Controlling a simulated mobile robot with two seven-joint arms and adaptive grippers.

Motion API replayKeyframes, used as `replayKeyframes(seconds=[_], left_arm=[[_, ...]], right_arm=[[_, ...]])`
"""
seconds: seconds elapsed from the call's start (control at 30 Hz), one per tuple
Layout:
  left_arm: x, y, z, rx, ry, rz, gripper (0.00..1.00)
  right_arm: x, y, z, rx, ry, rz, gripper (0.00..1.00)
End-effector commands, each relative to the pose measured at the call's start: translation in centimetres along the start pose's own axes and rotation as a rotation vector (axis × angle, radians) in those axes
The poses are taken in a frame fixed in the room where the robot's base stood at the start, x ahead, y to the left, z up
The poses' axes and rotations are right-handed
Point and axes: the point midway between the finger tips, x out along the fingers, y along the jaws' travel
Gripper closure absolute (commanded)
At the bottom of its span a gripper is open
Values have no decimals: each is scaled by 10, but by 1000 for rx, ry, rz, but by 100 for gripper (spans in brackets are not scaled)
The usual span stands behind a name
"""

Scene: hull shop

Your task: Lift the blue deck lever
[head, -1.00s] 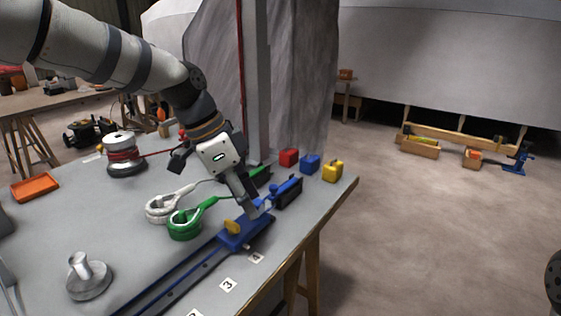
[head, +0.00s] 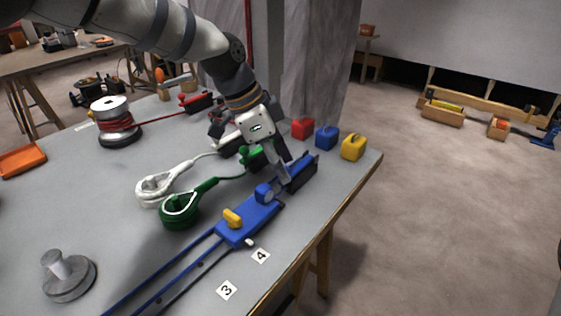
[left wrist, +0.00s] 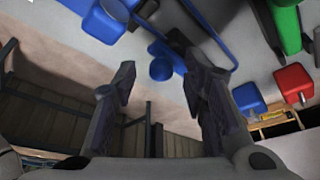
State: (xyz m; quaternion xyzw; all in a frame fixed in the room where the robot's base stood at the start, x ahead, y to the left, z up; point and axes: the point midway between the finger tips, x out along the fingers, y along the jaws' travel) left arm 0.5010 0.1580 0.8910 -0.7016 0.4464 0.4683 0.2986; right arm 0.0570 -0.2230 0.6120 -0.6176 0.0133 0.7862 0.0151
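The blue deck lever (head: 265,192) is on the bench, its round knob toward the track and its dark base (head: 303,174) behind. In the left wrist view the blue knob (left wrist: 160,68) shows in the gap between the fingertips. My right gripper is not in view.
A blue track slider with a yellow knob (head: 232,218) lies just in front. A green lever (head: 251,157) and green rope coil (head: 180,210) are to the left. Red (head: 303,128), blue (head: 326,138) and yellow (head: 353,147) blocks stand behind, near the bench's right edge.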

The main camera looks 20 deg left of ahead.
Motion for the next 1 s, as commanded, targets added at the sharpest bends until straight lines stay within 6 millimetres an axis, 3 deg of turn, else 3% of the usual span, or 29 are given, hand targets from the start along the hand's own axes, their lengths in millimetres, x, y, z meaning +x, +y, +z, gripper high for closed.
replayKeyframes(seconds=[0.27, 0.43, 0.77, 1.0], left_arm=[[2, 0, 0, 0, 0, -1, 63], [2, 0, 0, 0, 0, -1, 100], [1, -1, -1, -3, -11, 9, 100], [-3, -6, -8, -34, -87, 79, 100]], right_arm=[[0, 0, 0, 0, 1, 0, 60], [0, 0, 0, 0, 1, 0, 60], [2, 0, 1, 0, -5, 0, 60], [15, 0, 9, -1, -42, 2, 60]])
